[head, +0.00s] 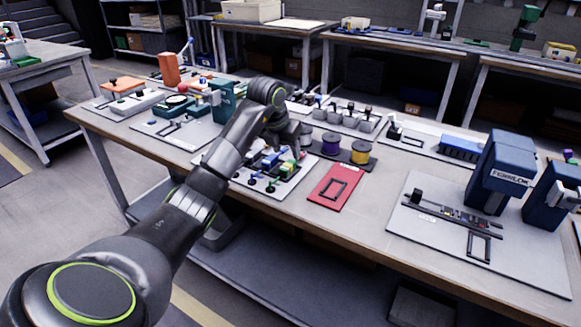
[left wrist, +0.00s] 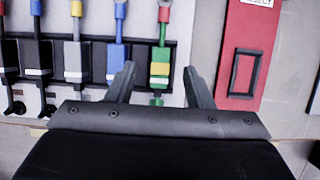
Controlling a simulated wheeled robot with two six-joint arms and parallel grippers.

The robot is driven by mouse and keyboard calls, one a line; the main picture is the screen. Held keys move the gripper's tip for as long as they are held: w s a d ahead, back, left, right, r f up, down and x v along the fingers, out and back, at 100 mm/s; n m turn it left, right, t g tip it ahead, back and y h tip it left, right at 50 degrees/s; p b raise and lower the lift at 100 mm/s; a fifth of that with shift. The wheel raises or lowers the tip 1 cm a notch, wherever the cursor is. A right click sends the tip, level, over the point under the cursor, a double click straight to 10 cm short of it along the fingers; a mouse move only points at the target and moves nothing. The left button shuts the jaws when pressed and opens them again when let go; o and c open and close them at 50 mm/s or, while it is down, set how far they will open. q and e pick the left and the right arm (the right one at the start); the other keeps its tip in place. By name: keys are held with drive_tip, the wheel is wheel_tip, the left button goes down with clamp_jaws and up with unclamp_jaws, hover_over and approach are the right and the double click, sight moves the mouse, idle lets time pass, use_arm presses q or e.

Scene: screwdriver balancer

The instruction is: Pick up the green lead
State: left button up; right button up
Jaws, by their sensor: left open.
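The green lead (left wrist: 161,54) stands in a black holder in the left wrist view, with a red part at its top and a yellow and white band lower down. My left gripper (left wrist: 159,67) is open, with one finger on each side of the green lead in that view. I cannot tell whether the fingers touch it. In the head view the green lead (head: 287,167) shows at the right end of the lead rack, below my left wrist. My left fingers are mostly hidden there. My right gripper is not in view.
A blue lead (left wrist: 118,52) and a yellow-topped lead (left wrist: 75,50) stand left of the green one. A red card (head: 336,188) with a black frame lies to the right. Purple and yellow spools (head: 360,152) stand behind it.

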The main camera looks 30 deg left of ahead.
sight(290, 162)
use_arm(q)
drive_tip(key=x, duration=0.5)
drive_tip(key=shift+s+d+f, duration=0.1)
drive_tip(key=shift+f, duration=0.1)
drive_tip(key=c, duration=1)
